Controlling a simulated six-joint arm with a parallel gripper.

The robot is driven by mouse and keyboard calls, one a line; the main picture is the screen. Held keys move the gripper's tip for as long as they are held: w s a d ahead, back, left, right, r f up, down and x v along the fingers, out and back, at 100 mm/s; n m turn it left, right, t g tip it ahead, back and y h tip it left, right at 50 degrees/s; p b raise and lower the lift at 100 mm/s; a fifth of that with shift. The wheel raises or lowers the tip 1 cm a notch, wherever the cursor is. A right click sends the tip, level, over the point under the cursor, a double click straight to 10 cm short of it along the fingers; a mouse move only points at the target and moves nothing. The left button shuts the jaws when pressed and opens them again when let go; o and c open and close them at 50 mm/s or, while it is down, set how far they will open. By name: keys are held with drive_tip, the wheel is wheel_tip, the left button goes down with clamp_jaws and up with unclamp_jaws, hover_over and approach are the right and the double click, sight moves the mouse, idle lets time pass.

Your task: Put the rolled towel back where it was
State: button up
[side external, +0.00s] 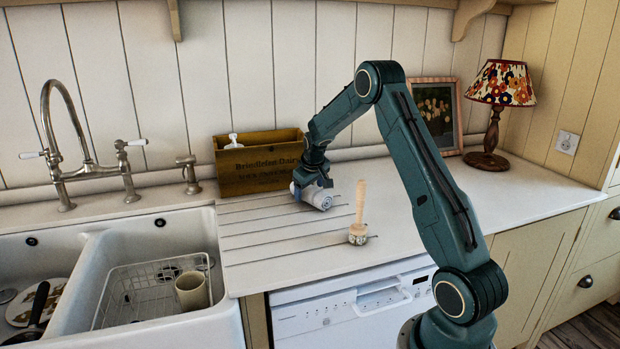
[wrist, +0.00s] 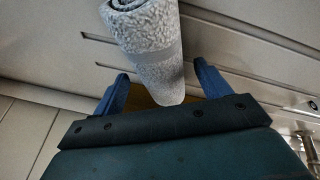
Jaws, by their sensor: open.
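The rolled towel (side external: 318,197) is pale grey-white and lies on the grooved drainboard part of the counter, in front of the wooden box. In the wrist view the towel (wrist: 147,45) is a fluffy grey roll with its spiral end at the top. My gripper (side external: 306,187) is low over the drainboard at the towel. In the wrist view my gripper (wrist: 162,85) is open, with one blue finger on each side of the towel's near end. Gaps show between the fingers and the towel. Part of the towel is hidden by the gripper in the side view.
A wooden box (side external: 243,171) with a white bottle top stands behind the towel. A wooden-handled brush (side external: 359,218) stands upright to the front right. The sink (side external: 168,260) with a wire rack and mug lies left. A lamp (side external: 493,105) and picture frame (side external: 436,112) stand at the back right.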

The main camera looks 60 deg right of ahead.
drive_tip(key=v, duration=1.1)
drive_tip(key=shift+r, duration=0.15)
drive_tip(key=shift+a, duration=0.15)
drive_tip(key=s+a+r+n+t+y, duration=0.1)
drive_tip(key=s+a+r, duration=0.2)
drive_tip(key=a, duration=0.4)
drive_tip(key=s+a+r, duration=0.3)
drive_tip(key=a+r, duration=0.1)
drive_tip(key=a, duration=0.3)
drive_tip(key=s+a+r+n+t+y, duration=0.1)
drive_tip(key=s+a+r, duration=0.2)
drive_tip(key=a, duration=0.5)
drive_tip(key=s+a+f+n+y, duration=0.2)
drive_tip(key=s+a, duration=1)
drive_tip(key=s, duration=0.4)
